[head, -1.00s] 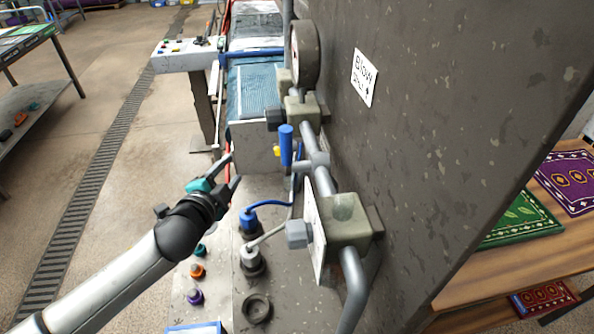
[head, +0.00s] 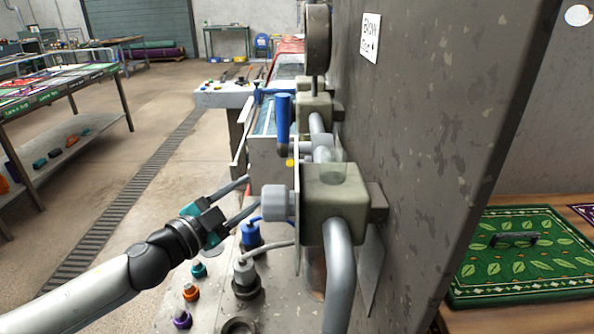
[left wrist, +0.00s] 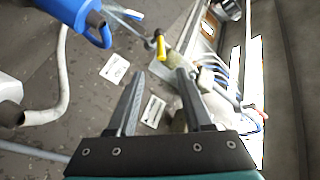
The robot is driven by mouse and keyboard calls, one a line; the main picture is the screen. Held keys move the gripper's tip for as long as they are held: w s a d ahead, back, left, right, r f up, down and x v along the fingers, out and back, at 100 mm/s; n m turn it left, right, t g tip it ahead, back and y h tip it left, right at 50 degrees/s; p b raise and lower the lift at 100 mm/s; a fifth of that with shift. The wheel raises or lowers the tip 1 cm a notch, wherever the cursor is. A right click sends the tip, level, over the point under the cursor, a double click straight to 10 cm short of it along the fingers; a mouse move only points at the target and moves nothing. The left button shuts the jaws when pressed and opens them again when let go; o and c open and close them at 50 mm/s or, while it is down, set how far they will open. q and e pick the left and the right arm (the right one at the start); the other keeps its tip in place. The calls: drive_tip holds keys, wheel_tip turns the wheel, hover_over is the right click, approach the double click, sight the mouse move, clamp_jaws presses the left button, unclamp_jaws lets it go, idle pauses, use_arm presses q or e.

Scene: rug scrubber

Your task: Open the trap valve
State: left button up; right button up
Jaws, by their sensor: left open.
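My left gripper (head: 252,192) is open and empty, its fingers pointing right toward the pipework on the machine's side. Just beyond the tips is a grey knob (head: 276,203) on a square valve body (head: 335,200); I cannot tell whether they touch. Behind it, a blue lever handle (head: 283,122) stands upright on the pipe. Nothing readable here tells which one is the trap valve. In the left wrist view the open fingers (left wrist: 160,75) have a small yellow-ended part (left wrist: 161,47) beyond them and a large blue part (left wrist: 78,15) at upper left. My right gripper is not in view.
A tall grey machine wall (head: 430,130) blocks the right. Hose couplings, blue (head: 249,234) and grey (head: 245,272), stand below the gripper, with coloured knobs (head: 190,292) beside them. A green rug (head: 520,250) lies on a table at right.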

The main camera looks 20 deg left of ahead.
use_arm(q)
approach(291, 163)
drive_tip(key=shift+w+a+f, duration=0.65)
drive_tip(key=shift+w+f, duration=0.05)
drive_tip(key=shift+w, duration=0.4)
drive_tip(key=shift+w+d+b, duration=0.1)
drive_tip(key=shift+w+d, duration=0.2)
drive_tip(key=shift+w, duration=1.4)
drive_tip(key=shift+w+d+b, duration=0.1)
drive_tip(key=shift+w+d, duration=0.2)
drive_tip(key=shift+w, duration=1.4)
drive_tip(key=shift+w+d+b, duration=0.1)
drive_tip(key=shift+w+d, duration=0.2)
drive_tip(key=shift+w, duration=1.4)
drive_tip(key=shift+f, duration=0.1)
clamp_jaws()
